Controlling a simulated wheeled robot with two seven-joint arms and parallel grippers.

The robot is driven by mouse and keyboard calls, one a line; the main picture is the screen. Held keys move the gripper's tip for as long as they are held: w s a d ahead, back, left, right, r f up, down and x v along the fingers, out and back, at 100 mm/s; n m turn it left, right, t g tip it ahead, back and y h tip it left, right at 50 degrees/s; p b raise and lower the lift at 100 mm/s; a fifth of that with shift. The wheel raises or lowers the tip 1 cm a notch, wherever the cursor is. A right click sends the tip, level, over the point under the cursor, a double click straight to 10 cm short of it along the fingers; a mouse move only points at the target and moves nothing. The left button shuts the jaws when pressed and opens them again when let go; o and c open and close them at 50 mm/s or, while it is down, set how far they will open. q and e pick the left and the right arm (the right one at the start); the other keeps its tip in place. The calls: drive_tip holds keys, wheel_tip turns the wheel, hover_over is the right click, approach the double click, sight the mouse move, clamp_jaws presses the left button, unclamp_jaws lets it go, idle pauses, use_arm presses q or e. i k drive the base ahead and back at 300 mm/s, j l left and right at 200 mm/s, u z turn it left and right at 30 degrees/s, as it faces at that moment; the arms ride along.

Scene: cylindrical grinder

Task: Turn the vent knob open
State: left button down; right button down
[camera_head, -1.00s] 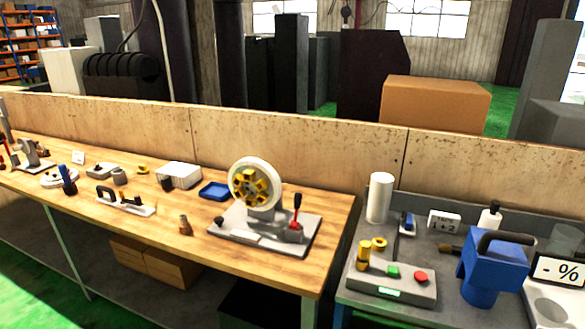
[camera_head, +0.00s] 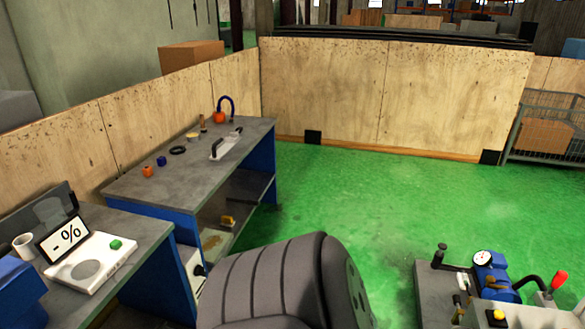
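At the lower right a grey unit (camera_head: 435,295) carries a blue body (camera_head: 492,272) with a round white-faced gauge (camera_head: 482,258). A lever with a red grip (camera_head: 559,281) stands at its right. A black-topped post (camera_head: 438,254) stands at its left, and a yellow button (camera_head: 499,315) is near the bottom edge. I cannot tell which part, if any, is the vent knob. The bottom of the unit is cut off by the frame. Neither of my grippers is in view.
A large dark grey ribbed shape (camera_head: 265,285) fills the bottom centre. On the left stand a bench with a scale (camera_head: 90,262) and a second grey bench (camera_head: 185,165) with small parts. Open green floor (camera_head: 350,210) lies in the middle, before wooden panels (camera_head: 390,90).

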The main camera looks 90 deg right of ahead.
sight(490, 279)
drive_tip(key=l+z, duration=0.1)
drive_tip(key=z, duration=2)
drive_tip(key=i+z, duration=0.1)
drive_tip(key=z, duration=0.3)
drive_tip(key=i+z, duration=0.1)
drive_tip(key=z, duration=0.3)
drive_tip(key=i+z, duration=0.1)
drive_tip(key=z, duration=0.3)
drive_tip(key=i+z, duration=0.1)
drive_tip(key=z, duration=0.7)
drive_tip(key=i+j+z, duration=0.35)
drive_tip(key=j+z, duration=0.15)
drive_tip(key=i+j+z, duration=0.25)
drive_tip(key=j, duration=0.45)
drive_tip(key=j+z, duration=0.1)
drive_tip(key=z, duration=0.25)
drive_tip(key=i+j+z, duration=0.1)
drive_tip(key=z, duration=0.25)
